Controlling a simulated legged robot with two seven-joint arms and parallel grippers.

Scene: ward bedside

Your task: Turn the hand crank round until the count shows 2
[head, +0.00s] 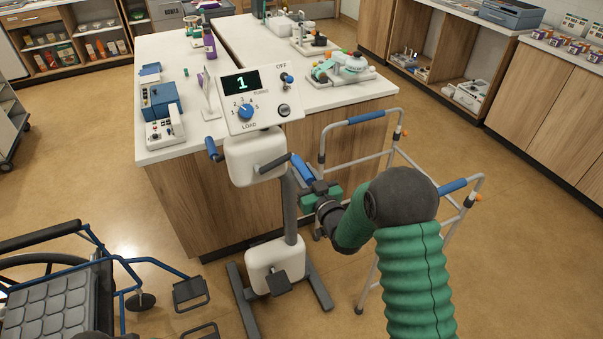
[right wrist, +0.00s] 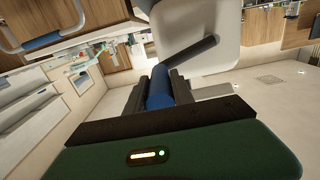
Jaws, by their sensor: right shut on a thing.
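The hand-crank machine (head: 255,155) stands upright on a grey floor stand in front of the counter. Its panel display (head: 241,83) shows a green 1. A dark crank arm (head: 273,162) runs from the white housing to a blue handle (head: 301,166) on the right side. My right gripper (head: 309,179) is shut on this blue handle. In the right wrist view the blue handle (right wrist: 158,88) lies between the two dark fingers, with the crank arm (right wrist: 191,54) beyond. Another blue handle (head: 211,148) sits on the machine's left side. My left gripper is not in view.
A walking frame (head: 352,120) with blue grips stands close to the right of the machine and my arm. A wheelchair (head: 60,290) stands at the lower left. The white-topped counter (head: 160,60) is behind the machine. Floor is open at the far right.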

